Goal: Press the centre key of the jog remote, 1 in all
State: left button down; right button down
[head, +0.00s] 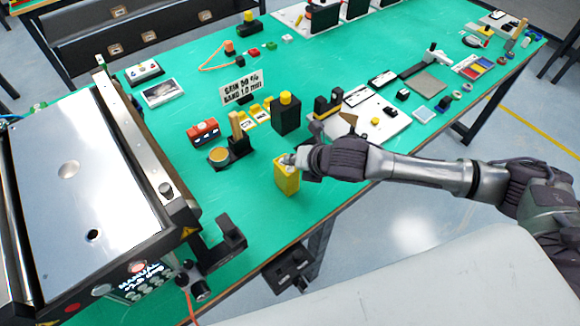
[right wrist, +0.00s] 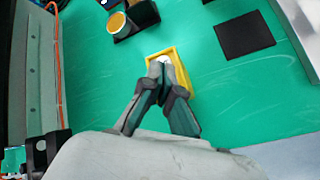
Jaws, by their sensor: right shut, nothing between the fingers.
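The jog remote, seen as a yellow box (head: 286,183), stands on the green table near its front edge. My right gripper (head: 289,160) is shut and empty, with its fingertips at the top of the yellow box. In the right wrist view, the closed fingertips (right wrist: 157,68) lie over the box's top face, by a pale round spot inside the yellow rim (right wrist: 183,77). The fingers hide part of that face. I cannot tell whether they touch or press the key. My left gripper is not in view.
A black stand with an amber disc (head: 218,155), a red box (head: 203,132) and a black block with a yellow top (head: 286,116) stand behind the remote. Green table is bare just left of it.

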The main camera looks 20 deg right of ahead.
aim_at(292, 169)
dwell(0.7)
jog(key=shift+f, duration=0.45)
jog(key=shift+f, duration=0.45)
dwell(0.7)
jog(key=shift+r+p, duration=0.85)
jog(key=shift+p, duration=0.25)
notch_tip(292, 169, up, 5)
jog(key=p, duration=0.5)
jog(key=shift+r+p, duration=0.15)
jog(key=shift+p, duration=0.25)
